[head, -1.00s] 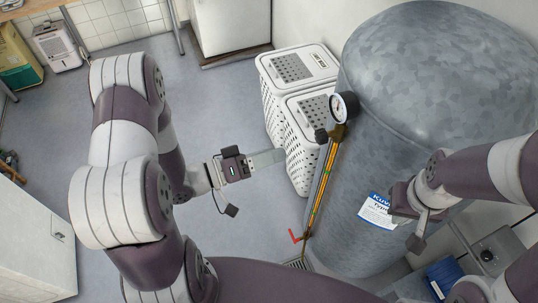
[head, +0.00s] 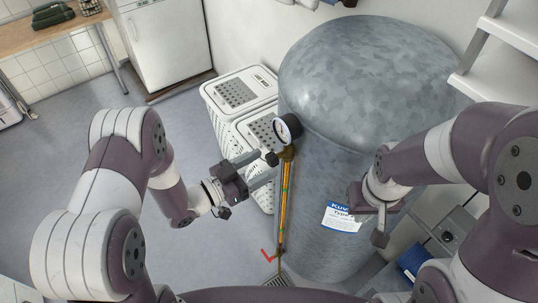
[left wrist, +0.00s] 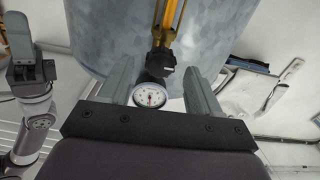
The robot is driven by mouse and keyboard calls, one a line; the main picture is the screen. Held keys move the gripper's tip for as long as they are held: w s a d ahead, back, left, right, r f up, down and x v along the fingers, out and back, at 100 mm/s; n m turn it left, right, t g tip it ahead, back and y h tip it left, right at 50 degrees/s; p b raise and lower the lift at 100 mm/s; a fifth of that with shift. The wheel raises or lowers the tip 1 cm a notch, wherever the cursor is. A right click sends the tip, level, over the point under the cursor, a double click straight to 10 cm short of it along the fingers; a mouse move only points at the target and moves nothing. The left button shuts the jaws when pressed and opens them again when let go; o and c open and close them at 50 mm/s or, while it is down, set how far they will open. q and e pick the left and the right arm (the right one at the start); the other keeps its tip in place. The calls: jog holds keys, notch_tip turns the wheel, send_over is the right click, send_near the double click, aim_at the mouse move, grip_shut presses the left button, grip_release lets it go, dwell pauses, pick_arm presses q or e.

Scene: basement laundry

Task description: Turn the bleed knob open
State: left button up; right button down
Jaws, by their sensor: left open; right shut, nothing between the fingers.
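The bleed knob (head: 271,158) is a small black knob at the top of a brass sight tube (head: 286,200), beside a round white gauge (head: 287,128). My left gripper (head: 265,168) is open, with its fingertips close to the knob. In the left wrist view the knob (left wrist: 162,62) appears between the two spread fingers (left wrist: 160,80), near their tips; I cannot tell whether they touch it. The gauge (left wrist: 150,95) shows there too. My right gripper (head: 379,225) is shut and empty, in front of the tank near its label.
The grey galvanised tank (head: 365,75) stands behind the tube. White laundry baskets (head: 225,115) stand just left of it, behind my left gripper. A red lever (head: 268,257) sits at the tube's foot. Floor (head: 175,120) on the left is clear.

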aim_at(268, 161)
pick_arm(q)
jog(key=shift+x, duration=1.55)
jog(key=shift+w, duration=0.1)
jog(key=c, duration=1)
jog(key=shift+n+p, duration=0.35)
jog(key=shift+n, duration=0.85)
jog(key=shift+c, duration=0.2)
jog(key=o, duration=1)
jog(key=shift+o, duration=0.2)
jog(key=shift+a, duration=0.1)
